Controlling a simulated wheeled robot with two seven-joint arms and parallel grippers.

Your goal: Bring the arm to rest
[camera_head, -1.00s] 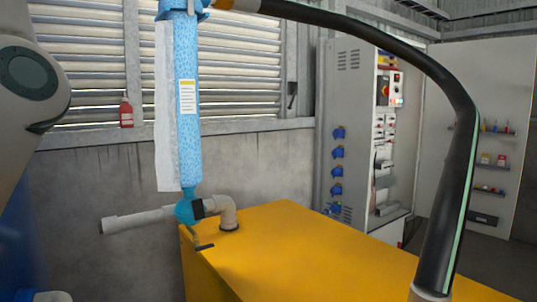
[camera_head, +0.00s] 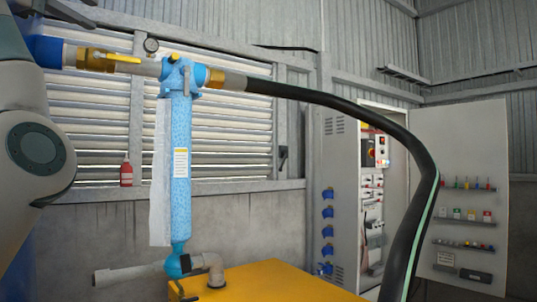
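My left arm (camera_head: 35,150) comes in along the left edge as large pale grey links with a dark round joint cap. I cannot make out its fingers; a dark grey part at the top left corner may belong to it. The arm is close in front of the blue pipe end at the left. My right arm and gripper are not in view.
A black hose (camera_head: 330,100) arches right. Below are a yellow tank (camera_head: 270,282) and grey outlet pipe (camera_head: 130,274). A cabinet (camera_head: 340,160) stands behind.

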